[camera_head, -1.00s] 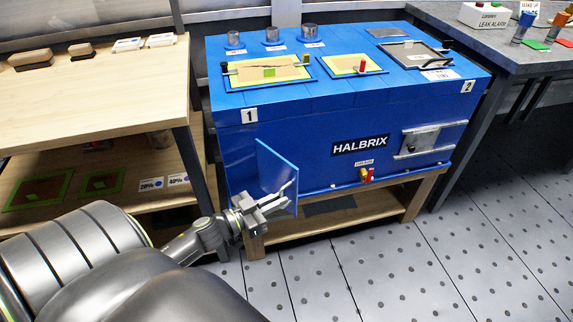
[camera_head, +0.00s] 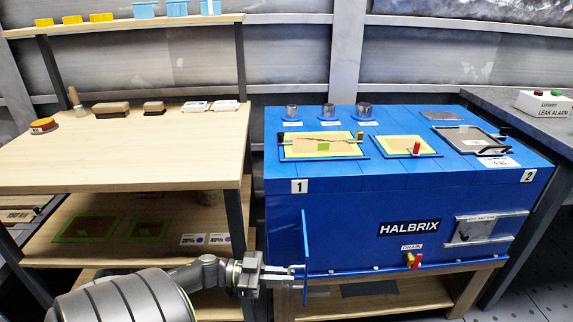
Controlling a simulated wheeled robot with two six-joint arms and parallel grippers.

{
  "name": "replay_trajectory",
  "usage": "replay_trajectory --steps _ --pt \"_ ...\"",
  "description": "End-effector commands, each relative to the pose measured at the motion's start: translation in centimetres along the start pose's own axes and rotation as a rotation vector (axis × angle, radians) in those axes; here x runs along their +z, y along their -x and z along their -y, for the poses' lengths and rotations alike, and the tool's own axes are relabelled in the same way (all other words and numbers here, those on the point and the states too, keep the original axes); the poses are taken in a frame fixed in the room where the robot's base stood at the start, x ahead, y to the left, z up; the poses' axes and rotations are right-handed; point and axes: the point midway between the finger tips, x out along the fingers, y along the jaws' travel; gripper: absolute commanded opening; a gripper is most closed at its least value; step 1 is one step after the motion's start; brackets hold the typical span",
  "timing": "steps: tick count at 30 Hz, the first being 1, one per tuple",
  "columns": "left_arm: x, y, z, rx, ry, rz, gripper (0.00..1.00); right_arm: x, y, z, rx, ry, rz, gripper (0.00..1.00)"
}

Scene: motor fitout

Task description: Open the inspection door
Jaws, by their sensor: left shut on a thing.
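The blue inspection door (camera_head: 305,247) stands out from the front of the blue HALBRIX cabinet (camera_head: 350,215), below the label 1. It shows almost edge-on as a thin upright panel. My left gripper (camera_head: 287,271) is at the lower left side of the door and is shut on the door's handle, which is mostly hidden by the fingers. The opening behind the door cannot be made out. My right gripper is not in view.
A wooden workbench (camera_head: 120,165) with a lower shelf stands to the left. A grey table (camera_head: 510,105) stands at far right.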

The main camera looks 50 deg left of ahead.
Motion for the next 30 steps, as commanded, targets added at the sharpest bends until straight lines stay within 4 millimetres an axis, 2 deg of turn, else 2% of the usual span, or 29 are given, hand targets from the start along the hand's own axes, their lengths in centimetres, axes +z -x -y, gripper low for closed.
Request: replay_trajectory --steps 11,12,16,30 --pt "-0.11 -0.01 0.42 -0.01 -0.001 0.001 0.0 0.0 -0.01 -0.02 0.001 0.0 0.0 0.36" --pt "-0.12 -0.02 0.41 -0.01 -0.001 0.001 0.14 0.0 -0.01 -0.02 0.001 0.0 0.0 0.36" --pt "-0.11 -0.02 0.33 -0.008 -0.001 0.001 0.3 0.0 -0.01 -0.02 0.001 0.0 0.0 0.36" --pt "-0.01 0.48 0.17 -0.005 0.0 0.003 0.3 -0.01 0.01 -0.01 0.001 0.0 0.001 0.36"
